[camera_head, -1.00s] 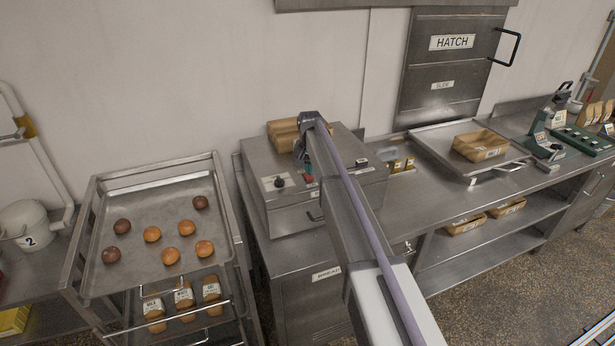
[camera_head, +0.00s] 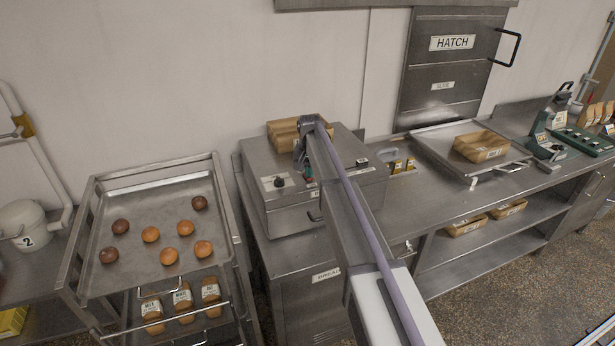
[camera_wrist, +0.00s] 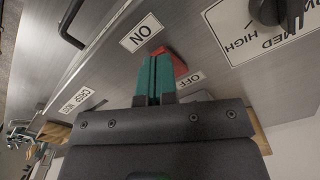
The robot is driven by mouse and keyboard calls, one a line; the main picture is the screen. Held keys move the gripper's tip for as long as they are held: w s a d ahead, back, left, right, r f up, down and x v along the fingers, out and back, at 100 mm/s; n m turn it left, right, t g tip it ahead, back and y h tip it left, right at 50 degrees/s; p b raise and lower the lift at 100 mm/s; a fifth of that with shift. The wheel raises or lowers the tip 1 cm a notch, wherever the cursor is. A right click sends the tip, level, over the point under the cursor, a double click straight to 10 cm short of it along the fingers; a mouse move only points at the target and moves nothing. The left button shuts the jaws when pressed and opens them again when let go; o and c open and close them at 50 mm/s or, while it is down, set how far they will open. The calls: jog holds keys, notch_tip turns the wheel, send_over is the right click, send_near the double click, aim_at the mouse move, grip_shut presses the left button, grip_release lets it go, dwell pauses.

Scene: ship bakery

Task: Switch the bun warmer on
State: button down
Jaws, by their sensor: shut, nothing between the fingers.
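The bun warmer (camera_head: 260,160) is a steel box on the counter, partly hidden behind my arm in the head view. In the wrist view its front has a red switch (camera_wrist: 174,62) between an ON label (camera_wrist: 141,33) and an OFF label (camera_wrist: 190,79). My gripper (camera_wrist: 155,60) is shut and empty, its green fingertips at the switch and covering part of it. I cannot tell whether they touch it, nor which way the switch is set. In the head view the gripper (camera_head: 308,174) is in front of the warmer's panel.
A dial (camera_wrist: 282,12) with HIGH and MED marks is beside the switch. A dark handle (camera_wrist: 70,25) sticks out on the other side. A basket (camera_head: 284,136) stands on or behind the warmer's top. A rack with a bun tray (camera_head: 130,275) stands to the left.

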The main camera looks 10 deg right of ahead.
jog(key=shift+f, duration=0.25)
notch_tip(320, 180, up, 7)
jog(key=p, duration=0.7)
jog(key=shift+r, duration=0.15)
jog(key=s+f+n+b, duration=0.1)
jog(key=s+f+b, duration=0.4)
jog(key=s, duration=0.8)
jog(key=s+f+n+b, duration=0.1)
jog(key=s+f+b, duration=0.4)
jog(key=s, duration=0.9)
jog(key=s+f+n+b, duration=0.1)
jog(key=s+f+b, duration=0.5)
jog(key=s, duration=0.8)
jog(key=shift+n, duration=0.4)
jog(key=c, duration=1.8)
grip_release()
jog(key=shift+r, duration=0.1)
